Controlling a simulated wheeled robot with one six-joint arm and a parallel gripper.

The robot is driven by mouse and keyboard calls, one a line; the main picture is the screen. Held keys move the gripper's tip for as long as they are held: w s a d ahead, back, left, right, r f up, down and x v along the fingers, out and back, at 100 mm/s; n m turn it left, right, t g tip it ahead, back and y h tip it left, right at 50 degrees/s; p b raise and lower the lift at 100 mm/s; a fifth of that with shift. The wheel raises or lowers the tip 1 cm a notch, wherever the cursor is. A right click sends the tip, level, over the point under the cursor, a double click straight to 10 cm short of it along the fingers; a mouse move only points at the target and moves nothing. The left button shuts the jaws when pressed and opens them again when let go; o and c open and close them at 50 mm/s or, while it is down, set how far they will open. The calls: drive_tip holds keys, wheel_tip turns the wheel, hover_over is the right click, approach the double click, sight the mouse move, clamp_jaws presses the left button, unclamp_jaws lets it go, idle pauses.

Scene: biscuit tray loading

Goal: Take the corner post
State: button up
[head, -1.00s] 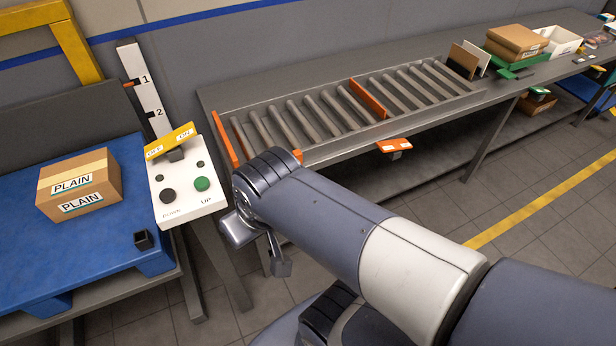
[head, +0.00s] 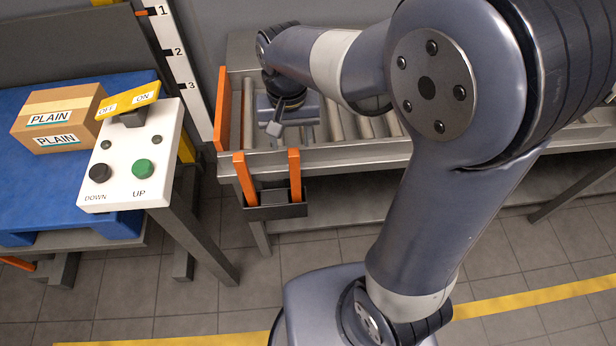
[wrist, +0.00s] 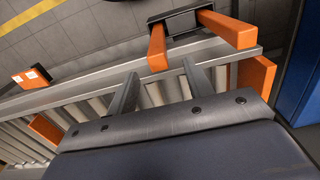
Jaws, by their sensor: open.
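Two orange posts stand in a dark holder (head: 276,212) on the front side of the roller conveyor, a left post (head: 245,180) and a right post (head: 295,175). In the wrist view they are the near post (wrist: 157,47) and the right post (wrist: 232,29), in the same dark holder (wrist: 181,22). My gripper (head: 274,129) is over the left end of the conveyor, behind the posts. In the wrist view its two grey fingers (wrist: 160,68) are apart with nothing between them. The near post shows just beyond the fingertips, with no visible contact.
The roller conveyor (head: 340,155) has an orange end plate (head: 222,108) at its left. A control box (head: 130,165) stands left of it, by a white numbered post (head: 180,65). A PLAIN carton (head: 58,118) sits on a blue pallet (head: 40,190). The floor in front is clear.

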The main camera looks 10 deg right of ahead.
sight(294, 161)
wheel_tip(294, 161, down, 3)
drive_tip(key=shift+r, duration=0.1)
drive_tip(key=shift+w+d+f, duration=0.1)
drive_tip(key=shift+f, duration=1.5)
drive_tip(key=shift+w+d+f, duration=0.1)
drive_tip(key=shift+f, duration=1.45)
clamp_jaws()
